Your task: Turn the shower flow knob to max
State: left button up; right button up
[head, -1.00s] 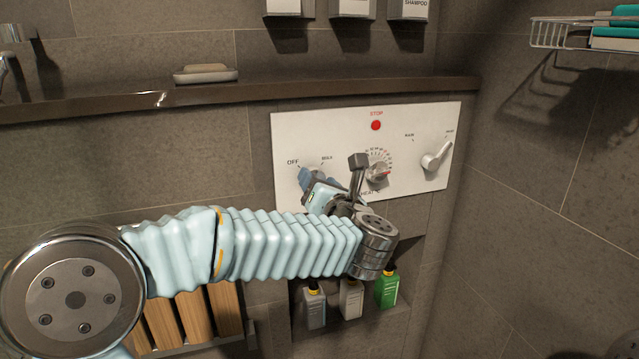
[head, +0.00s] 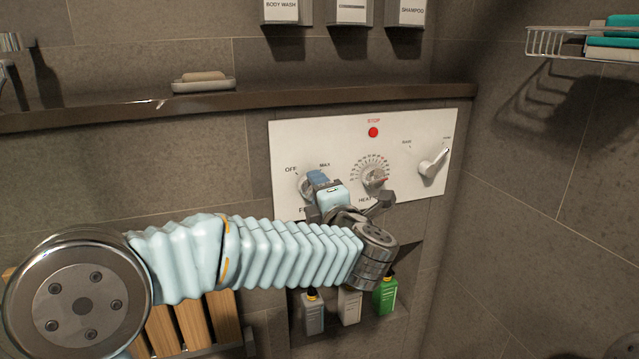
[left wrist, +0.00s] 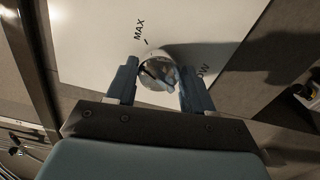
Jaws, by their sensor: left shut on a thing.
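The flow knob (head: 304,187) is on the left of the white control panel (head: 330,135), between the OFF and MAX labels. Most of it is hidden by my left gripper (head: 315,181) in the head view. In the left wrist view the shiny round knob (left wrist: 157,72) sits between the two blue fingers of my left gripper (left wrist: 159,85), which are shut on it. The MAX label is above and left of the knob there, and part of the FLOW label shows at its right. I cannot tell exactly where the knob points. My right gripper is not in view.
The heat dial (head: 374,177) is close to the right of my left wrist. Bottles (head: 385,295) stand in a niche below. A dark ledge (head: 250,100) runs above the panel.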

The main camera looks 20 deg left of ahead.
pick_arm(q)
jog(key=shift+a+r+m+p, duration=0.15)
jog(key=shift+m+p, duration=0.65)
jog(key=shift+m, duration=1)
jog(key=o, duration=1)
jog(key=shift+s, duration=0.1)
jog(key=shift+o, duration=0.2)
jog(key=b+v, duration=0.1)
jog(key=v, duration=1.3)
jog(key=shift+b, duration=0.4)
